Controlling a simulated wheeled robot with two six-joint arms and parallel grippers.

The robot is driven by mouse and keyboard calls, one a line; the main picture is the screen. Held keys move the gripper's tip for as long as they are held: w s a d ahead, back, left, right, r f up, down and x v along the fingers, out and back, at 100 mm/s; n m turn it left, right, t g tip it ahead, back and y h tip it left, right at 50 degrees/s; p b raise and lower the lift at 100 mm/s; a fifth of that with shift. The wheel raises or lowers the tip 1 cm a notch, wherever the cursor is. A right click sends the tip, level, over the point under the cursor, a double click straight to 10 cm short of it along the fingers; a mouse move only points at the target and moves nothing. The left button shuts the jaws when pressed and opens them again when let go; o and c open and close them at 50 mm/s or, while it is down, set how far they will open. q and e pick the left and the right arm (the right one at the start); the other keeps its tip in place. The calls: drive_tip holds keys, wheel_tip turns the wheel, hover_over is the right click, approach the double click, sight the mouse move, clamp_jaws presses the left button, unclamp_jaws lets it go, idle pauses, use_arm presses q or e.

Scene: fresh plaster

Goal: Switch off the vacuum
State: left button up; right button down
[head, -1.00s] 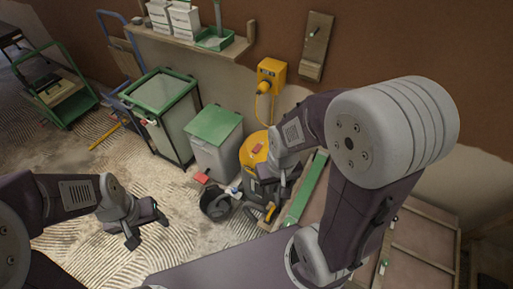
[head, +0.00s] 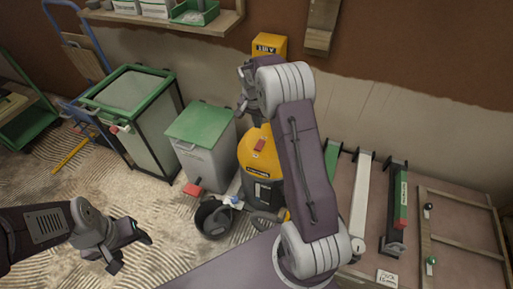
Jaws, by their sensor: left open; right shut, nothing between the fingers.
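The yellow and dark grey vacuum (head: 250,158) stands on the floor in the middle of the head view. A red part, possibly its switch (head: 259,145), shows on its yellow top. My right arm hides the vacuum's right side. My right gripper (head: 243,92) is shut and empty. In the picture it is above the vacuum and just below the yellow wall box (head: 270,44), overlapping its lower part; I cannot tell whether it touches anything. My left gripper (head: 132,250) is open and empty over the floor at the lower left, apart from the vacuum.
A grey bin with a green lid (head: 200,122) stands left of the vacuum. A green-framed cart (head: 128,90) is further left. A black bucket (head: 214,218) sits in front. A bench with long tools (head: 360,200) fills the right. Floor at lower left is clear.

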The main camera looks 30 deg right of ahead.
sight(259, 147)
drive_tip(key=shift+w+a, duration=0.15)
drive_tip(key=shift+w, duration=0.05)
drive_tip(key=b+x, duration=0.1)
drive_tip(key=x, duration=0.3)
drive_tip(key=b+x, duration=0.1)
drive_tip(key=x, duration=0.3)
drive_tip(key=s+b+x, duration=0.1)
drive_tip(key=b+x, duration=0.1)
drive_tip(key=x, duration=0.3)
drive_tip(key=shift+a+f, duration=0.15)
drive_tip(key=shift+a, duration=0.2)
drive_tip(key=shift+f, duration=0.4)
drive_tip(key=shift+s+a+f, duration=0.25)
drive_tip(key=shift+a+f, duration=0.1)
drive_tip(key=shift+f, duration=0.2)
drive_tip(key=shift+d, duration=0.1)
